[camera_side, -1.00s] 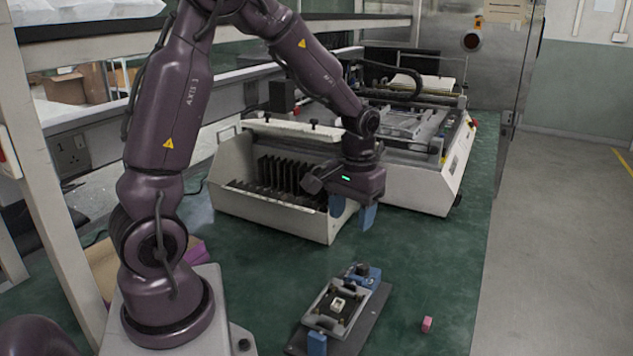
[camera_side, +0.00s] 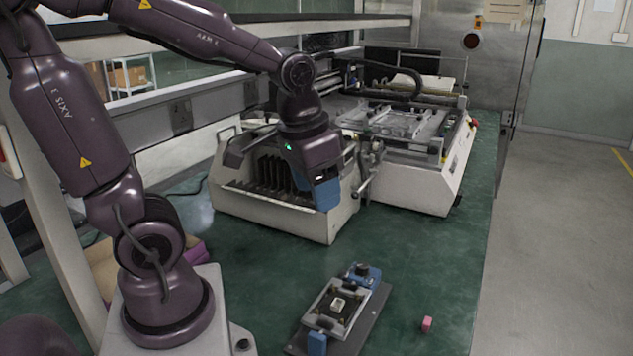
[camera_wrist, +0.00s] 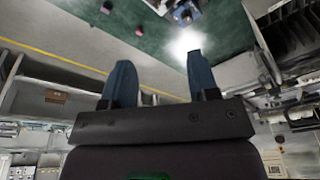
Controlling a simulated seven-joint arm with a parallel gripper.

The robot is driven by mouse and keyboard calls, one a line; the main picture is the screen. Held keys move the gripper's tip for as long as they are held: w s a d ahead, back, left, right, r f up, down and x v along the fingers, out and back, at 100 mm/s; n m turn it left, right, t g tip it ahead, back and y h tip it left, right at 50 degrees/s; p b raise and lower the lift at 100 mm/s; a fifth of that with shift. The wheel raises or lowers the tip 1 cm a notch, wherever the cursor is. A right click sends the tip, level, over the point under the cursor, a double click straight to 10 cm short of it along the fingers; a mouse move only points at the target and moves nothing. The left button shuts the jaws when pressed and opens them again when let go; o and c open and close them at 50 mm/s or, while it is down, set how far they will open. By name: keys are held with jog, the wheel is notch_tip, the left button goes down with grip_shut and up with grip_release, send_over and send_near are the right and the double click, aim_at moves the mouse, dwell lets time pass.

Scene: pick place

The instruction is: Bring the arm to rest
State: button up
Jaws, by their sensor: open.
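My dark purple arm carries my gripper (camera_side: 328,195), raised in front of the white slotted machine in the side view. Its blue fingers overlap each other there. In the wrist view the two blue fingers of my gripper (camera_wrist: 160,75) stand apart with nothing between them, so it is open and empty. The gripper is clear of the green table (camera_side: 420,255) and of the things on it. Whether the arm is still moving cannot be told from the present frames alone.
A fixture with blue ends (camera_side: 317,343) lies on a dark plate at the front, holding a small white part (camera_side: 338,304). A pink cube (camera_side: 427,324) lies to its right. The slotted machine (camera_side: 275,218) and a larger white machine (camera_side: 415,185) stand behind.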

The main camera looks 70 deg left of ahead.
jog(key=shift+d+r, duration=0.15)
jog(key=shift+r, duration=0.15)
